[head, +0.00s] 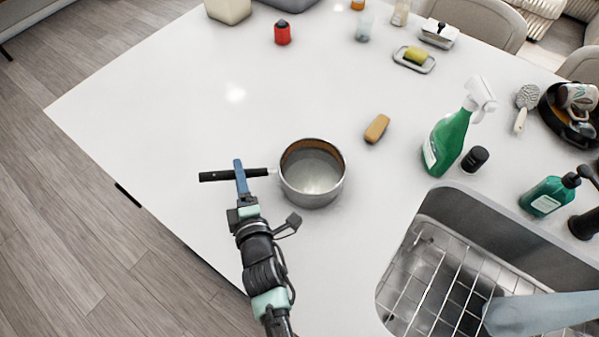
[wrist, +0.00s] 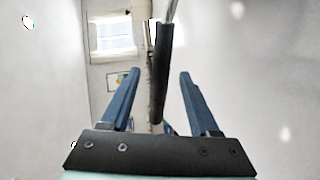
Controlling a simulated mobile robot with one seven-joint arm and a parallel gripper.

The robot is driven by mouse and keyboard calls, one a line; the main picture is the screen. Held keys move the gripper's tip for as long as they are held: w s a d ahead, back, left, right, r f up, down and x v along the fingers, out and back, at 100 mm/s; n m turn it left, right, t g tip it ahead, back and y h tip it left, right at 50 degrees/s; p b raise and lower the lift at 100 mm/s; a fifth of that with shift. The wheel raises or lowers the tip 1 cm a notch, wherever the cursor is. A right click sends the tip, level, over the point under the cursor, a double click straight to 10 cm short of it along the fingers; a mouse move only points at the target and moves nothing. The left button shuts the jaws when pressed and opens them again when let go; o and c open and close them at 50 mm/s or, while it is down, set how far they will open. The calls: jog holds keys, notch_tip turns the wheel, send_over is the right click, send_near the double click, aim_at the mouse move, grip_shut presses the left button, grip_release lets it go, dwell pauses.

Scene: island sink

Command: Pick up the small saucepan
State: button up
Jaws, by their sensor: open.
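The small saucepan (head: 313,178) stands upright on the white counter, a round steel pot with a brownish band inside its rim. Its black handle points left in the head view. My gripper (head: 240,172) is at the handle, with a blue finger crossing in front of it. In the wrist view, the black handle (wrist: 160,65) runs between the two open blue fingers of my gripper (wrist: 157,85), with a gap on both sides. The pot body is out of the wrist view apart from a bit of metal at the top.
A tan sponge or block (head: 377,129) lies right of the pot. A green spray bottle (head: 448,140) and a dark cap (head: 475,159) stand farther right. The sink with its wire rack (head: 440,285) is at lower right. The counter (head: 150,110) at left is clear.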

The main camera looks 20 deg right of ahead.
jog(key=shift+w+f, duration=0.2)
jog(key=shift+w, duration=0.75)
grip_shut()
dwell(0.6)
jog(key=shift+r, duration=0.15)
